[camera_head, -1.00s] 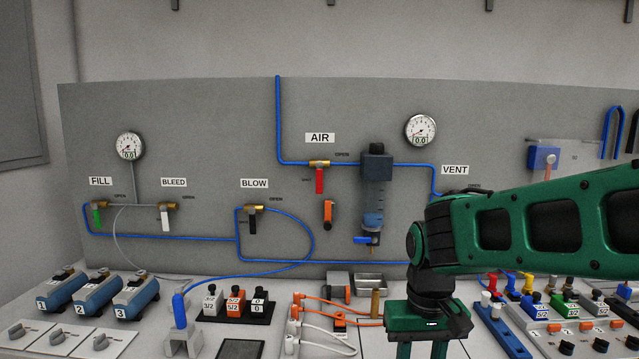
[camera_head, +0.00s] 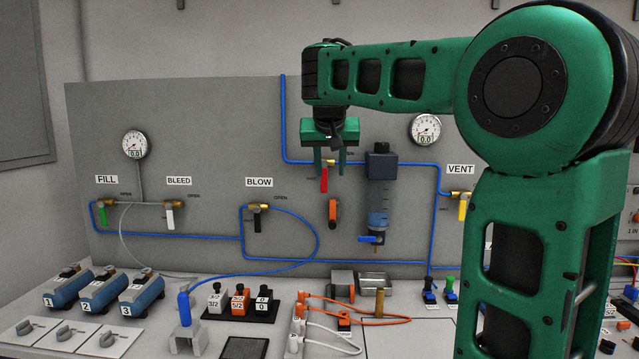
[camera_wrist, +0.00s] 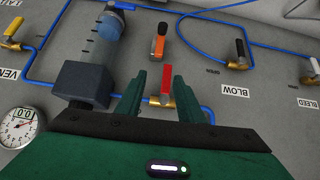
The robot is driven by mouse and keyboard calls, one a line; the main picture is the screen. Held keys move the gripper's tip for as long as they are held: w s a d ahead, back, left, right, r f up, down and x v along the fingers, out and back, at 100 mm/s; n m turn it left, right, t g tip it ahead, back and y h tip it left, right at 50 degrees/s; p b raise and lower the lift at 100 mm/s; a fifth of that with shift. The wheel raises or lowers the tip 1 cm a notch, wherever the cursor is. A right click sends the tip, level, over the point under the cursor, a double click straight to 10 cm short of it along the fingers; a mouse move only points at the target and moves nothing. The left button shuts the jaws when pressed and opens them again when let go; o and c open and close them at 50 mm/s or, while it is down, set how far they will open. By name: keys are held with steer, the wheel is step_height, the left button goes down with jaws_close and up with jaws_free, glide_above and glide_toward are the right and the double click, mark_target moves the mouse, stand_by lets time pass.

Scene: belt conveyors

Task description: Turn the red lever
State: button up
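The red lever (camera_head: 324,181) hangs down from its brass valve on the grey panel, on the blue AIR line. In the wrist view the red lever (camera_wrist: 166,84) and its brass valve show between the two fingers. My gripper (camera_head: 331,172) is in front of and just above the lever, fingers pointing down in the head view. In the wrist view my gripper (camera_wrist: 162,88) is open, with a finger on each side of the lever and gaps to both. Whether a finger touches the lever cannot be told. The gripper hides the AIR label in the head view.
The filter unit (camera_head: 380,190) stands right of the lever, close to one finger in the wrist view. The BLOW valve (camera_head: 257,215) is to the left. Blue tubing (camera_head: 283,120) runs along the panel.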

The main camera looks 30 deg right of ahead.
mark_target(324, 176)
steer(key=shift+t, duration=0.3)
steer(key=w+d+f, duration=0.1)
steer(key=w, duration=0.2)
steer(key=w+d+f, duration=0.1)
steer(key=w+f, duration=0.1)
steer(key=w+d+f, duration=0.1)
steer(key=w+f, duration=0.1)
steer(key=w, duration=0.1)
steer(key=shift+w+d+f, duration=0.15)
steer(key=shift+w+d, duration=0.15)
steer(key=shift+w, duration=0.05)
steer(key=shift+c, duration=0.6)
